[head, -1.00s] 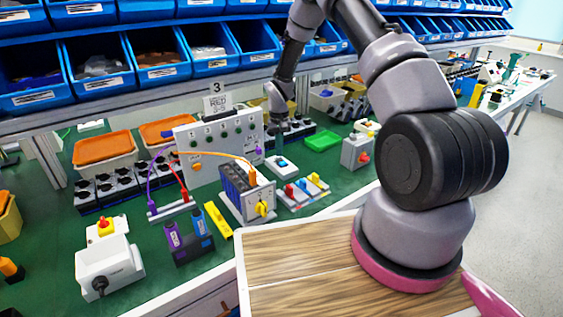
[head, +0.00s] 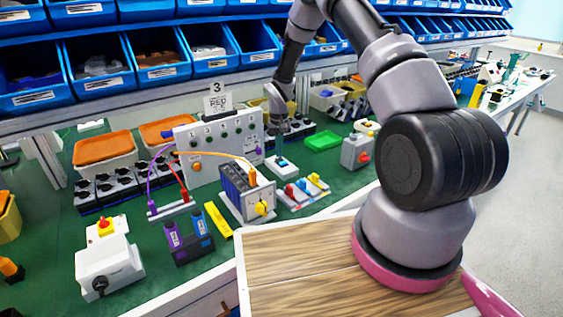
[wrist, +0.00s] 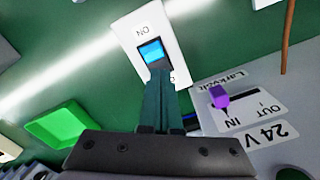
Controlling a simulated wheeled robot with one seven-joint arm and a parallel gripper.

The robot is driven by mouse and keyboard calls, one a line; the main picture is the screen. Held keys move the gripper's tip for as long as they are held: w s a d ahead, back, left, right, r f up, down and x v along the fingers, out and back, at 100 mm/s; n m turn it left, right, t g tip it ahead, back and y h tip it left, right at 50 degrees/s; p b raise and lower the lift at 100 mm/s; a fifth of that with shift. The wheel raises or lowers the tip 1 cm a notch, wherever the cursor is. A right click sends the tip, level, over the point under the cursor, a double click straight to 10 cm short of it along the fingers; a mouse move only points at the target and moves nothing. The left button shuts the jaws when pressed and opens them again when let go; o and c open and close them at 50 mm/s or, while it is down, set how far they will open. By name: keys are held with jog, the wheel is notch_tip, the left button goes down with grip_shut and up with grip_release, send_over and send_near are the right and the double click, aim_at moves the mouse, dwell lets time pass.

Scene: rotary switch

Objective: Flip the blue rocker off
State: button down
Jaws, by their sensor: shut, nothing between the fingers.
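The blue rocker (wrist: 153,52) sits in a dark frame on a white switch box (wrist: 150,20) in the wrist view. An ON label shows at one end of the box; the other end is partly hidden by my fingers. In the head view my gripper's fingers are hard to make out.
A grey 24 V panel (wrist: 235,115) with a purple plug (wrist: 219,97) stands close by my fingers. A green tray (head: 323,141), a row of coloured switches (head: 303,190) and a grey box with a red knob (head: 357,153) surround the switch box.

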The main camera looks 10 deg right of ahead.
jog(key=shift+f, duration=0.7)
dwell(0.3)
jog(key=shift+r, duration=3.5)
notch_tip(320, 180, up, 16)
jog(key=f+t, duration=0.1)
jog(key=t, duration=0.1)
send_over(280, 159)
jog(key=s+d, duration=0.2)
jog(key=s, duration=0.1)
jog(key=s+d+r+m+t, duration=0.1)
jog(key=s+r, duration=0.3)
jog(key=r, duration=0.4)
jog(key=s+d+r+m, duration=0.1)
jog(key=s+r, duration=0.3)
jog(key=r, duration=0.3)
jog(key=s+r+t+y, duration=0.1)
jog(key=s+r, duration=0.4)
jog(key=s, duration=0.6)
jog(key=s+d+r+t+y, duration=0.1)
jog(key=s+r+t, duration=0.2)
jog(key=s, duration=0.9)
notch_tip(280, 159, up, 2)
jog(key=shift+d+r+m, duration=0.25)
jog(key=shift+d+m, duration=0.05)
jog(key=shift+m, duration=0.1)
